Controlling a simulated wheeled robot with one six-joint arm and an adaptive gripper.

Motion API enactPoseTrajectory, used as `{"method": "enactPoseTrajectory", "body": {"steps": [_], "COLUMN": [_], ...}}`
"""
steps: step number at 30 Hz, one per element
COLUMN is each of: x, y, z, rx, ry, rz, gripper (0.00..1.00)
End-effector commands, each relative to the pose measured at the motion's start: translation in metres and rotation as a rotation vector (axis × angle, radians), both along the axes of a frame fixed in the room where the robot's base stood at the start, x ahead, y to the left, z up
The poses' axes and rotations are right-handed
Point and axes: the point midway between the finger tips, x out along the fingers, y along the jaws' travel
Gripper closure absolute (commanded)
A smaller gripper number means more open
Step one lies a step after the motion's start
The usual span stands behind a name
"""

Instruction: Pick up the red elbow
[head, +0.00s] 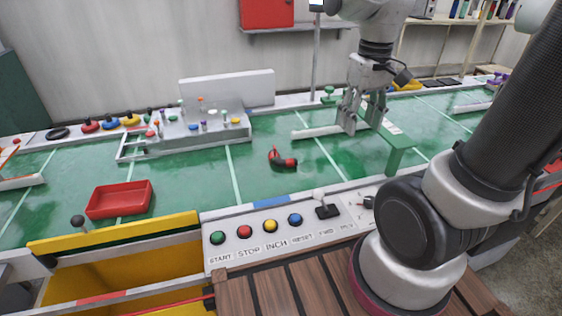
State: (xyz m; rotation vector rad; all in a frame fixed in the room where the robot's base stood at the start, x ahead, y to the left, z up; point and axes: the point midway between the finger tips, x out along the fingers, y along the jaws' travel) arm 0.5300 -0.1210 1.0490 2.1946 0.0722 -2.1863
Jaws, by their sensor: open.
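The red elbow (281,159) lies on the green work surface (262,193), near the middle of the head view. It is a small bent red piece with dark parts at its end. My gripper (362,126) is open and points down, to the right of the elbow and farther back. It is clear of the elbow and appears empty. A white bar (316,131) and a green bracket (393,153) show close by its fingers; whether the fingers touch either one I cannot tell.
A red tray (119,200) sits at left. A grey rack (190,131) with several coloured pegs stands behind. A panel with coloured buttons (270,226) and a yellow bin (115,238) line the front edge. The green surface around the elbow is clear.

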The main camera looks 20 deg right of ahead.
Motion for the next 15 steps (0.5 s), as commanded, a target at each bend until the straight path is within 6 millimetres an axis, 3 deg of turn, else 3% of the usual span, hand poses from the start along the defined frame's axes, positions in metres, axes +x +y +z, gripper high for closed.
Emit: {"method": "enactPoseTrajectory", "body": {"steps": [8, 15], "x": [0.070, 0.133], "y": [0.026, 0.054], "z": [-0.066, -0.146], "rx": [-0.036, -0.095], "ry": [0.141, 0.184], "rz": [-0.213, -0.595], "gripper": [0.50, 0.50]}}
